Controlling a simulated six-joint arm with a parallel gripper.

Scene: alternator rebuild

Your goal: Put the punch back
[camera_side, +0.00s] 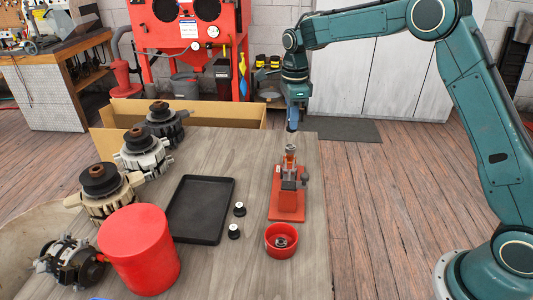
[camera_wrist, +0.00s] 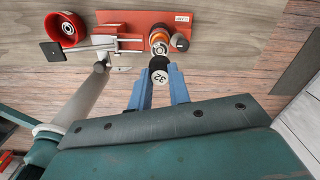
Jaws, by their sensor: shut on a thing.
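My gripper (camera_wrist: 158,82) is shut on the punch (camera_wrist: 159,70), a short black cylinder with a white end face marked 32. In the wrist view the punch lies between the blue fingertips, its marked end facing the camera. In the side view my gripper (camera_side: 292,126) points down above the red fixture (camera_side: 287,208), and the punch is too small or hidden to make out. An orange-brown part (camera_side: 290,152) stands upright in the fixture below. Two similar black pieces with white tops, one nearer (camera_side: 234,231) and one farther (camera_side: 239,209), stand on the table right of the tray.
A black tray (camera_side: 201,210) lies empty. A red bowl (camera_side: 282,253) holding small parts sits in front of the fixture. A red canister (camera_side: 139,249) and several alternators (camera_side: 144,153) fill the left side. A cardboard box (camera_side: 112,145) is behind. The wooden tabletop (camera_side: 255,160) left of the fixture is clear.

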